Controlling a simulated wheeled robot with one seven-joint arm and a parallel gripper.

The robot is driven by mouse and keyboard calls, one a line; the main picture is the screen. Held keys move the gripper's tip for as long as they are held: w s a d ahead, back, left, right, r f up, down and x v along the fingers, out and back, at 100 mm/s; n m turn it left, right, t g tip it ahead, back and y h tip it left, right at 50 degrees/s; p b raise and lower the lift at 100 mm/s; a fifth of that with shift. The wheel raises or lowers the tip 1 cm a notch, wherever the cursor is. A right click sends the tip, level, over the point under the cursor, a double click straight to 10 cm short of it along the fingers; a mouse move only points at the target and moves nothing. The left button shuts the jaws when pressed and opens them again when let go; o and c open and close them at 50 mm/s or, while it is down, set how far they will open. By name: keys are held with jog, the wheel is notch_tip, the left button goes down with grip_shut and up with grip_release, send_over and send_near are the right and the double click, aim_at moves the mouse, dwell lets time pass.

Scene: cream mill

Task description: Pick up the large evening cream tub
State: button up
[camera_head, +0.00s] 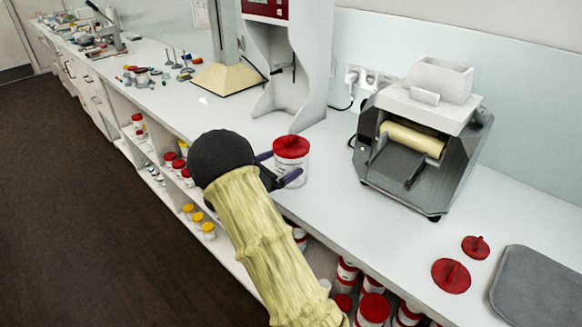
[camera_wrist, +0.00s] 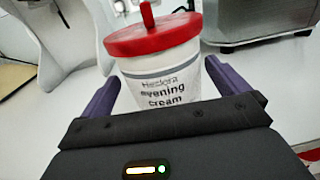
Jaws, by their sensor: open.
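The evening cream tub (camera_head: 291,160) is a white tub with a red lid and a red knob on top, standing upright on the white counter. In the wrist view the tub (camera_wrist: 160,84) shows its label reading "evening cream". My gripper (camera_head: 277,169) is open, with one purple finger on each side of the tub. In the wrist view my gripper (camera_wrist: 165,95) has its fingers spread around the lower part of the tub, and a gap shows at the left finger. The tub's base is hidden behind the gripper body.
A grey roller mill (camera_head: 425,135) stands on the counter to the right, and a white machine stand (camera_head: 285,65) rises behind the tub. Loose red lids (camera_head: 451,276) and a grey mat (camera_head: 540,288) lie at the front right. Shelves below hold several tubs.

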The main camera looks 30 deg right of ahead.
jog(key=x, duration=0.4)
jog(key=shift+f, duration=0.15)
jog(key=shift+c, duration=0.2)
jog(key=c, duration=0.7)
